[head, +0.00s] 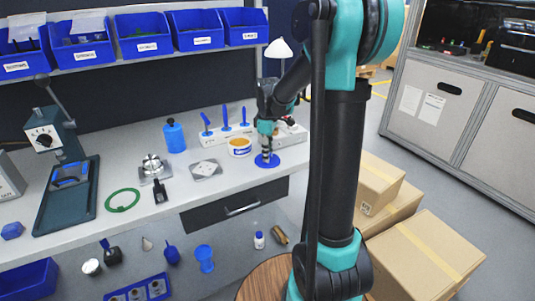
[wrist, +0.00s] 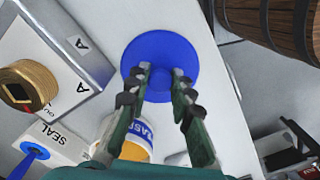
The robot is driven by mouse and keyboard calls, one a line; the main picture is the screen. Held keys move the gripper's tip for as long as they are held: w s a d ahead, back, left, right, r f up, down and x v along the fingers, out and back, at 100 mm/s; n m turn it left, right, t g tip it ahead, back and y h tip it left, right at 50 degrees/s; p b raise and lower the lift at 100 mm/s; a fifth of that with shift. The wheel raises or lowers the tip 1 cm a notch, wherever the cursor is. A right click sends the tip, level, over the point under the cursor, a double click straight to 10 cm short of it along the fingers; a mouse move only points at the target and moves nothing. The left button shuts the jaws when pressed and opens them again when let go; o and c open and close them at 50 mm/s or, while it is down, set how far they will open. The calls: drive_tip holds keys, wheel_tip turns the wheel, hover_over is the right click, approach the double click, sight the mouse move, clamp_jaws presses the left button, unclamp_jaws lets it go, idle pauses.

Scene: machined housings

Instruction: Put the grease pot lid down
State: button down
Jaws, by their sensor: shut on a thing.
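The grease pot lid is a flat blue disc (head: 262,164) with a knob in its middle, near the front edge of the bench at its right end. In the wrist view the lid (wrist: 160,47) is face on beyond my fingers. My gripper (head: 266,153) points down over it, shut on the knob. The lid looks level and at or just above the bench top; I cannot tell whether it touches. The open grease pot (head: 240,149), with orange contents and a white and blue label, stands just left of the lid.
A white block with blue-handled tools (head: 218,136) stands behind the pot. A grey plate (head: 205,171), a metal flange (head: 153,167) and a green ring (head: 122,200) lie to the left. Boxes (head: 420,255) stand on the floor at right.

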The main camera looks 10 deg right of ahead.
drive_tip(key=c, duration=1.3)
unclamp_jaws()
drive_tip(key=shift+f, duration=0.1)
wheel_tip(320, 180, up, 12)
drive_tip(key=s+d+f+m+t, duration=0.1)
drive_tip(key=s+f+m, duration=0.3)
drive_tip(key=s+f, duration=0.2)
drive_tip(key=s+d+f+m+t, duration=0.1)
drive_tip(key=s+f+m, duration=0.3)
drive_tip(key=s+f, duration=0.2)
drive_tip(key=s+d+f+m+t, duration=0.2)
drive_tip(key=s+f+m, duration=0.2)
drive_tip(key=s, duration=0.6)
wheel_tip(320, 180, down, 2)
drive_tip(key=shift+f+m, duration=0.25)
drive_tip(key=shift+m, duration=0.05)
